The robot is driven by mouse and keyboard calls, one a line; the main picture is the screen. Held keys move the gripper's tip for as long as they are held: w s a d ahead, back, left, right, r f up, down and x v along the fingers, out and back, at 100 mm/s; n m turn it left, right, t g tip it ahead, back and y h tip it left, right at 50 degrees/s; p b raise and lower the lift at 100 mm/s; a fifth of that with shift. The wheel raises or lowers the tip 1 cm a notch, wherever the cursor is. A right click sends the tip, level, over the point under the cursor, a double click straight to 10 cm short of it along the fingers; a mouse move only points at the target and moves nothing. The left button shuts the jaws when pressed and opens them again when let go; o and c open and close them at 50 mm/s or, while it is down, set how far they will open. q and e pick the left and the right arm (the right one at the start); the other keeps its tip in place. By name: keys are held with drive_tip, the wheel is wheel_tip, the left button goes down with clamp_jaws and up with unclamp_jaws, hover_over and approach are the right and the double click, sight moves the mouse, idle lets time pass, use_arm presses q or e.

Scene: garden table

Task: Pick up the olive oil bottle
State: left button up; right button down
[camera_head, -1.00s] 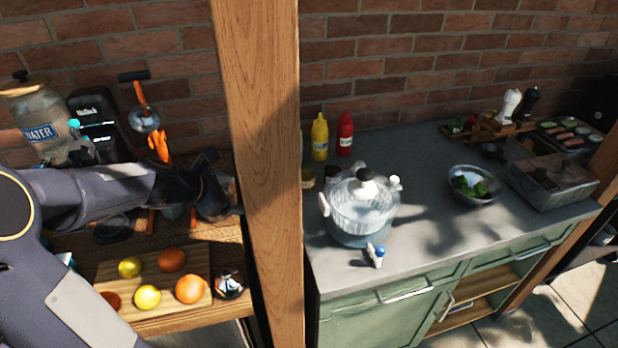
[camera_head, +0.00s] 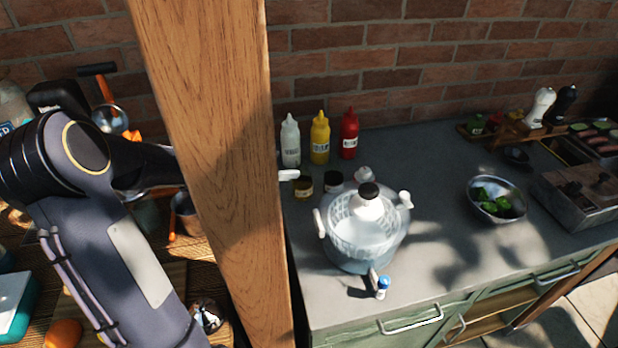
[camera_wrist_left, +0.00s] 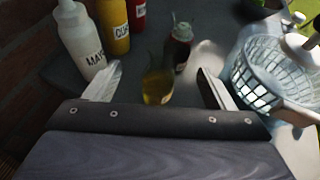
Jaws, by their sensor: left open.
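The olive oil bottle, a small glass bottle with yellow-green oil (camera_wrist_left: 157,86), shows in the left wrist view between the two fingers of my left gripper, apart from both. In the head view what looks like the same bottle (camera_head: 303,188) stands on the grey counter just right of the wooden post. My left gripper is open and empty. In the head view only a pale fingertip (camera_head: 289,175) shows past the post, close to the bottle. The post hides the rest of the gripper. My right gripper is not in view.
A dark bottle (camera_wrist_left: 180,48) stands close beside the oil. White (camera_head: 290,140), yellow (camera_head: 320,138) and red (camera_head: 348,134) squeeze bottles stand behind. A salad spinner (camera_head: 365,230) is in front to the right. The wooden post (camera_head: 215,150) crosses before my arm.

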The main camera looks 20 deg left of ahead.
sight(293, 183)
use_arm(q)
wheel_tip(293, 183, down, 7)
drive_tip(key=shift+s+f, duration=0.15)
drive_tip(key=shift+w+d, duration=0.35)
drive_tip(key=shift+w, duration=0.2)
drive_tip(key=shift+p+x, duration=0.4)
drive_tip(key=shift+x, duration=2.65)
drive_tip(key=shift+c, duration=0.4)
drive_tip(key=c, duration=1.2)
